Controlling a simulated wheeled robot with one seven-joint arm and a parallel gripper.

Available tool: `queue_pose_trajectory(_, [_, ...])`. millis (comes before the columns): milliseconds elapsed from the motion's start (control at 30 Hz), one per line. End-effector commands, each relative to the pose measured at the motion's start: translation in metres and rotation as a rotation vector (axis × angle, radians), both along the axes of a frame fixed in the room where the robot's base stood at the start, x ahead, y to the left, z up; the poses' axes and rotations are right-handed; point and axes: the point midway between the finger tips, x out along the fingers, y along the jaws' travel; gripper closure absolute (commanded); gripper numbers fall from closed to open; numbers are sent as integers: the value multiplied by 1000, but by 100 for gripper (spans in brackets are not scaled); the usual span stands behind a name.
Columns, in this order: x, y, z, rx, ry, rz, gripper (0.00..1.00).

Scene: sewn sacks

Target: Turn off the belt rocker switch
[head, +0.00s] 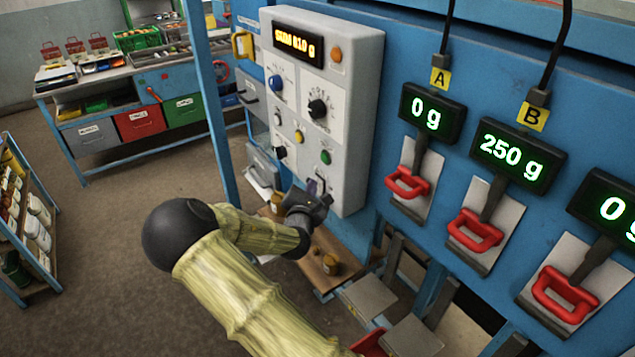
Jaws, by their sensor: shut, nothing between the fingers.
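The grey control box (362,75) is fixed to the blue frame at the upper middle. Its face carries a lit amber display (297,45), a blue knob (277,83), a black dial (317,108), a green button (325,157), a yellow button (298,136) and small black controls on the left. My gripper (316,190) is shut and empty at the lower part of the box face. It covers part of the lowest panel, where a small purplish patch shows. I cannot tell whether it touches the face. The belt rocker switch cannot be made out; the labels are too small to read.
Red handles (408,183) hang under scale displays on the blue wall (400,60) at right; A reads 0 g, B 250 g. A wooden shelf (318,272) with small brown jars lies below my gripper. A workbench (110,80) stands far left, a rack (30,215) at left.

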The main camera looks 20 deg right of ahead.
Motion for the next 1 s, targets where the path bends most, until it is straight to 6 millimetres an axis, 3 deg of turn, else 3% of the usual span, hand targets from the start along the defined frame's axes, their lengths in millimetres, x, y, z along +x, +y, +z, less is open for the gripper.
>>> queue_pose_trajectory(767, [-5,15,-2,0,0,0,100])
queue_pose_trajectory(1000, [-9,30,-4,1,1,2,100])
